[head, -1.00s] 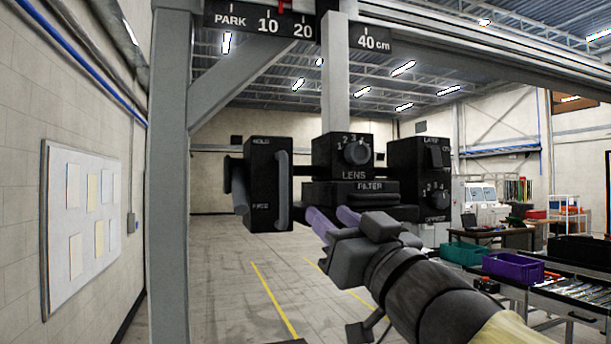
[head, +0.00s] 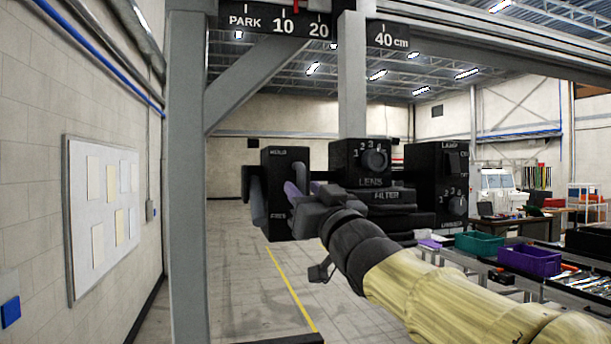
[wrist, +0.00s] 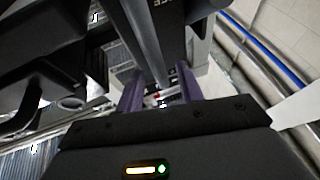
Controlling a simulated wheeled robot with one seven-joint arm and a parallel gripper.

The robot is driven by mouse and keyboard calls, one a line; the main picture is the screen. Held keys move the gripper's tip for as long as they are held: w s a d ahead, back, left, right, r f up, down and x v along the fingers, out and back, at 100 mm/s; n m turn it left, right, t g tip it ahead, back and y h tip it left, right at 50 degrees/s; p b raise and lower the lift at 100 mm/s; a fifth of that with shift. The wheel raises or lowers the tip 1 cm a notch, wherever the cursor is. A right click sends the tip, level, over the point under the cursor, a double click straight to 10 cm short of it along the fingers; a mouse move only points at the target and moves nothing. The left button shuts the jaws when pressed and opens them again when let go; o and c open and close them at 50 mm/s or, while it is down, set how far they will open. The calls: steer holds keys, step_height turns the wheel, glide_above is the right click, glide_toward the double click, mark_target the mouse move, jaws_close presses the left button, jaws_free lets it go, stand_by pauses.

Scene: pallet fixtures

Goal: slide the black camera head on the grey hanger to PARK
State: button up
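The black camera head (head: 358,157) hangs on the grey hanger (head: 351,80) under a scale marked PARK, 10, 20 and 40 cm (head: 268,22). A red pointer (head: 297,5) stands between 10 and 20. The head carries LENS and FILTER parts, a right box (head: 452,160) and a left box (head: 275,170) marked HOLD and FREE. My gripper (head: 297,192) is at the left box's grip. In the wrist view, its two purple fingers (wrist: 160,92) stand apart, with a dark bar (wrist: 147,40) between them. Gaps show beside the bar; contact is hard to judge.
A grey post (head: 187,180) with a diagonal brace (head: 245,85) stands left of the head. A whiteboard (head: 103,215) hangs on the left wall. Benches with a green bin (head: 479,246) and a purple bin (head: 529,260) are at right. Floor between post and benches looks clear.

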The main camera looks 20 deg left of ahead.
steer(key=shift+p+x, duration=0.4)
steer(key=shift+x, duration=0.95)
steer(key=shift+d, duration=0.1)
jaws_close()
steer(key=shift+w, duration=0.1)
